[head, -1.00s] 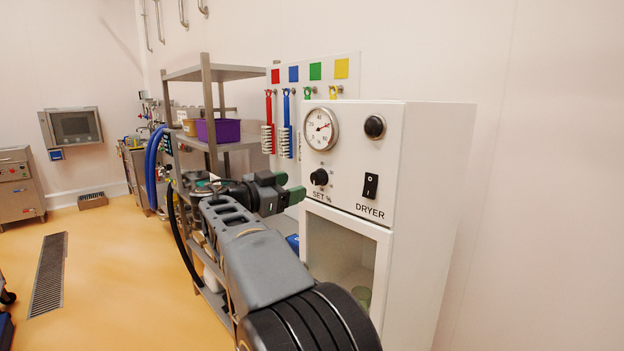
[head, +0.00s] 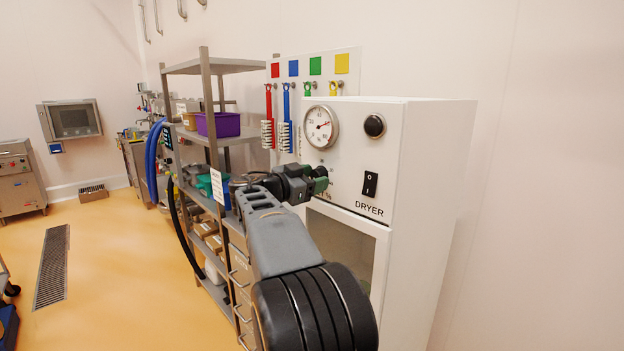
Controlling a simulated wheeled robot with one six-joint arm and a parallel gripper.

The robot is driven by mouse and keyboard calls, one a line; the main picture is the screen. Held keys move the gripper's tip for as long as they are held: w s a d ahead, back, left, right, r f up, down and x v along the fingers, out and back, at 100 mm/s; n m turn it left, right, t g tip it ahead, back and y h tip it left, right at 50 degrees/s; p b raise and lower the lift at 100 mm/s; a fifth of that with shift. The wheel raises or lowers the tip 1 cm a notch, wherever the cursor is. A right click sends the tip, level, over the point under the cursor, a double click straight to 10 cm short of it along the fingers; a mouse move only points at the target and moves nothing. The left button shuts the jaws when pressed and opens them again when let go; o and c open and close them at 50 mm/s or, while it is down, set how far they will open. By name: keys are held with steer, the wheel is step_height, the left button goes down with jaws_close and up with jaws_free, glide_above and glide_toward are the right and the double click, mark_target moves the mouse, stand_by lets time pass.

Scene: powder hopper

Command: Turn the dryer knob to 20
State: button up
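The white dryer cabinet (head: 440,150) stands at the right of the head view. Its front panel carries a round dial gauge (head: 320,127), a black round button (head: 374,126), and a black rocker switch (head: 370,184) above the word DRYER. My gripper (head: 320,180) is at the panel below the gauge, where the knob sits. It hides the knob and most of the SET % label, so the knob's setting cannot be read. The fingers are largely hidden or too small to tell if they are open or shut, or whether they touch the knob.
The dryer's glass door (head: 345,245) is closed below the panel. A metal shelf rack (head: 210,66) with a purple bin (head: 218,124) stands left of it. Colour-marked brushes hang on a wall board (head: 315,67).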

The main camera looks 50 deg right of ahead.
steer(key=c, duration=0.8)
steer(key=shift+o, duration=0.2)
